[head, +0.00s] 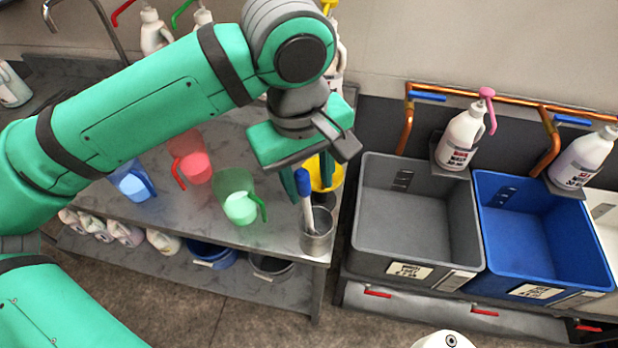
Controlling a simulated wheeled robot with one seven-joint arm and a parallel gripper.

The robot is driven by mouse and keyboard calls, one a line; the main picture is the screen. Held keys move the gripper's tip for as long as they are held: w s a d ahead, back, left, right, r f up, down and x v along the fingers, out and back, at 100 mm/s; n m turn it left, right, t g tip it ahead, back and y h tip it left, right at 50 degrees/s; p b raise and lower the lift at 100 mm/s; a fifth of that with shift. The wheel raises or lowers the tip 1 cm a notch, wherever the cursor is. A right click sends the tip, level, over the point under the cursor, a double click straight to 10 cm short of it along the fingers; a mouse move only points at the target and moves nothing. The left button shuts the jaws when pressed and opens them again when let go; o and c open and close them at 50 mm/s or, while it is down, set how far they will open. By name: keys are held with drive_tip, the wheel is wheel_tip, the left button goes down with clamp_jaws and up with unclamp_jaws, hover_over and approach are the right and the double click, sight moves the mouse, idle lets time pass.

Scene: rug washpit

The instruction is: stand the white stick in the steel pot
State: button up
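A white stick (308,214) with a blue top end stands, slightly tilted, with its lower end inside the steel pot (317,243). The pot is at the front right corner of the metal table. My gripper (309,180) points down above the pot. Its green fingers appear apart, one just left of the blue end and one to its right, with a gap on the right side. I cannot tell whether the left finger touches the stick. The pot's inside is mostly hidden.
A yellow jug (325,176) stands close behind the gripper. Green (238,205), red (194,165) and blue (134,184) jugs stand to the left on the table (283,232). A grey basin (412,220) and a blue basin (540,235) are to the right.

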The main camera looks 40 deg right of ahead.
drive_tip(key=r, duration=0.3)
drive_tip(key=a+r, duration=0.1)
drive_tip(key=r, duration=0.6)
drive_tip(key=shift+s+a+r, duration=0.15)
drive_tip(key=shift+r, duration=0.25)
idle(0.4)
